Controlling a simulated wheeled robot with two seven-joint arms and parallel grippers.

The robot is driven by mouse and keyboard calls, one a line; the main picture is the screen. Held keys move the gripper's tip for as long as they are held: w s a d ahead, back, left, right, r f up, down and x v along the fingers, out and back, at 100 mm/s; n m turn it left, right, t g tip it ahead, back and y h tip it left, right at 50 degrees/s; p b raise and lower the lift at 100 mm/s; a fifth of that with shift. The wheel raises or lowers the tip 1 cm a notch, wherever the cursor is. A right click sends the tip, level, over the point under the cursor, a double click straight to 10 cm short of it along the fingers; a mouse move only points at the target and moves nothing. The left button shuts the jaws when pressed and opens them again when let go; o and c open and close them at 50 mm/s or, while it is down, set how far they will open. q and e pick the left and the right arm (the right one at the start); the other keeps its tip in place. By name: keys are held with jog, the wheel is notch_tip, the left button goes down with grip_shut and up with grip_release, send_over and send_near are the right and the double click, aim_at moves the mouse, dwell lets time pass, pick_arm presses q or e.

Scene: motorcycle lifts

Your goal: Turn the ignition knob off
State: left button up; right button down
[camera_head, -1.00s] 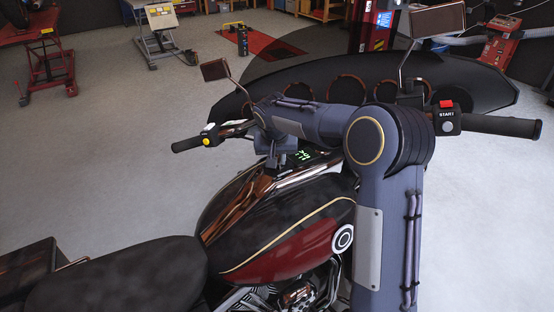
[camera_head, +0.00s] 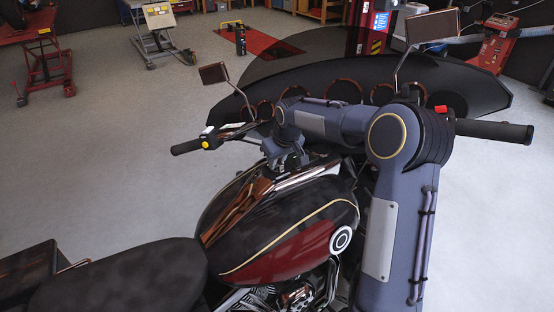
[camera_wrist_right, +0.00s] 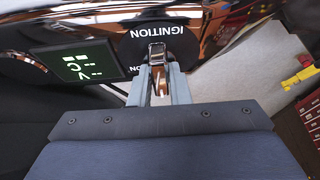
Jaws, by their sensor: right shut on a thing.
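The ignition knob (camera_wrist_right: 157,48) is a small metal-edged piece on a black round plate (camera_wrist_right: 135,35) marked IGNITION, at the top middle of the right wrist view. A second word, partly covered, shows below it at the plate's edge. My right gripper (camera_wrist_right: 157,68) is shut on the knob, with one finger on each side. In the head view my right gripper (camera_head: 272,166) is low over the chrome tank console (camera_head: 232,205); the knob is hidden there. My left gripper is not in view.
A display with green characters (camera_wrist_right: 80,63) lies beside the plate. The motorcycle's handlebar, with left grip (camera_head: 187,147) and right grip (camera_head: 495,131), mirrors and dark windshield surround my arm. A red lift (camera_head: 45,60) stands on open floor at the back left.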

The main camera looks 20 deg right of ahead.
aim_at(282, 166)
dwell(0.3)
jog(key=c, duration=1.4)
grip_release()
jog(key=shift+o, duration=0.2)
jog(key=shift+b+v, duration=0.3)
jog(key=shift+v, duration=3.65)
jog(key=s+a+r+m+t+y, duration=0.1)
jog(key=s+r, duration=0.1)
jog(key=s, duration=0.7)
jog(key=s+a+r, duration=0.2)
jog(key=s, duration=0.6)
jog(key=s+a+f+m+y, duration=0.1)
jog(key=s+a+f, duration=0.2)
jog(key=s, duration=0.5)
jog(key=s+a+f+m+y, duration=0.1)
jog(key=s+a+f, duration=0.2)
jog(key=s, duration=0.5)
jog(key=shift+s+f+t, duration=0.4)
jog(key=shift+f, duration=0.1)
